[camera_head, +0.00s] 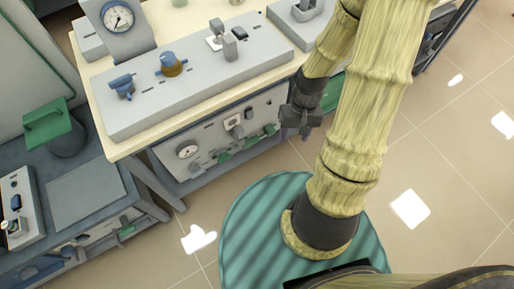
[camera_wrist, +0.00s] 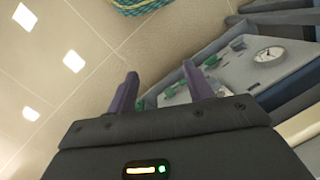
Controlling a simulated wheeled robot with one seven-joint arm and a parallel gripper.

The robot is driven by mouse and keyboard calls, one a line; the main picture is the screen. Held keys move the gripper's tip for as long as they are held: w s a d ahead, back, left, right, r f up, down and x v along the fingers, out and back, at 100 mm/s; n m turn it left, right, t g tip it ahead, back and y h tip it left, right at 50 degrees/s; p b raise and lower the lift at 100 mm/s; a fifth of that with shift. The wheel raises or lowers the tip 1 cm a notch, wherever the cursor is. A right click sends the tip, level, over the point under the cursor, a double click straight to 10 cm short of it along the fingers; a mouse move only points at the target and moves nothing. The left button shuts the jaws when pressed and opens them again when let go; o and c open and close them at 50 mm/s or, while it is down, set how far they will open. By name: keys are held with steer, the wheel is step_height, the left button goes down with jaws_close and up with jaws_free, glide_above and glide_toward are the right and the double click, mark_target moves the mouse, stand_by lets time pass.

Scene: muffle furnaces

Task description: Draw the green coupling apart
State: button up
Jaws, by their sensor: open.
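Several green fittings (camera_head: 250,143) sit in a row on the grey lower front panel (camera_head: 205,138) under the bench top. I cannot tell which one is the green coupling. In the wrist view, green fittings (camera_wrist: 168,93) show just beyond and partly behind my right finger. My gripper (camera_head: 303,128) is at the right end of the panel, beside the bench. In the wrist view my gripper (camera_wrist: 160,72) is open, with two dark purple fingers apart and only floor visible between most of their length. It holds nothing.
A round gauge (camera_head: 187,150) is on the lower panel's left. Above it, a grey box with a blue valve (camera_head: 122,86), a brass-and-blue knob (camera_head: 171,64) and a lever (camera_head: 229,45) stands on the cream bench top. Tiled floor (camera_head: 440,150) is free to the right.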

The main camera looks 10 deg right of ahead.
mark_target(257, 140)
step_height(257, 140, down, 30)
steer(key=a+m+t+y+b, duration=0.3)
steer(key=y+b, duration=0.5)
steer(key=b, duration=1.2)
steer(key=w+d+f+m+t+b, duration=0.6)
steer(key=w+d+f+t+b, duration=0.2)
steer(key=b, duration=0.5)
steer(key=shift+w+d+f+m+t+y+b, duration=0.3)
steer(key=shift+w+t+b, duration=0.1)
steer(key=shift+w+t, duration=0.6)
steer(key=shift+a, duration=0.2)
steer(key=b+x, duration=0.3)
steer(key=x, duration=1.4)
steer(key=shift+w, duration=0.1)
steer(key=shift+c, duration=0.2)
